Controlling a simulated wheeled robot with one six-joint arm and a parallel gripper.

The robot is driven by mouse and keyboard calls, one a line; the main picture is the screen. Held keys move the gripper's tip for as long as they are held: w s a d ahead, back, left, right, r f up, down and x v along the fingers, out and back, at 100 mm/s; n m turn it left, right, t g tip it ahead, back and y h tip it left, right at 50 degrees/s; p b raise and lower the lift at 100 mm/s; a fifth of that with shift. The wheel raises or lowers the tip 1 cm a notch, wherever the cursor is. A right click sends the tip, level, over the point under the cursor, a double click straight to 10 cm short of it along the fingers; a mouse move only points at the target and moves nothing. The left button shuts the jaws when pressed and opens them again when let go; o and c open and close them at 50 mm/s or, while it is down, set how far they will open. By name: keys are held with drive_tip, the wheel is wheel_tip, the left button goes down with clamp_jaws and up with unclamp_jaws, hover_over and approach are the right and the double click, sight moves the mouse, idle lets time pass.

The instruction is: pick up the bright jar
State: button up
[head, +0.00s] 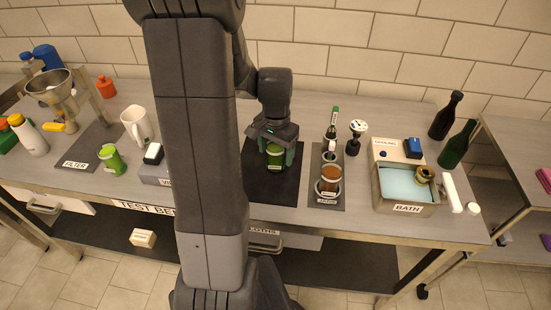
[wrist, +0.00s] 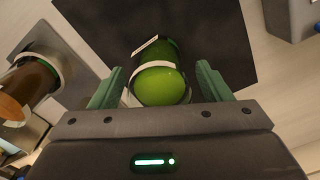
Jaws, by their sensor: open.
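A bright green jar (head: 275,156) with a white label stands on the black mat in the middle of the bench. In the wrist view the green jar (wrist: 163,86) lies between the two green fingers, with a pale band around it. My gripper (head: 277,150) is over the jar from above, open, with one finger on each side. In the wrist view my gripper (wrist: 160,85) shows gaps beside the jar, more clearly on the right; contact on the left cannot be told. The jar's lower part is partly hidden.
The black mat (head: 262,190) is otherwise bare. Right of it, an amber jar (head: 331,174) stands on the grey mat, with a small bottle (head: 332,124) behind. A bath (head: 405,197) and dark bottles (head: 457,145) are farther right. Another green container (head: 111,160) stands left.

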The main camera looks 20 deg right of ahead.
drive_tip(key=shift+f, duration=0.25)
drive_tip(key=c, duration=1.2)
drive_tip(key=shift+c, duration=0.2)
drive_tip(key=shift+r, duration=0.15)
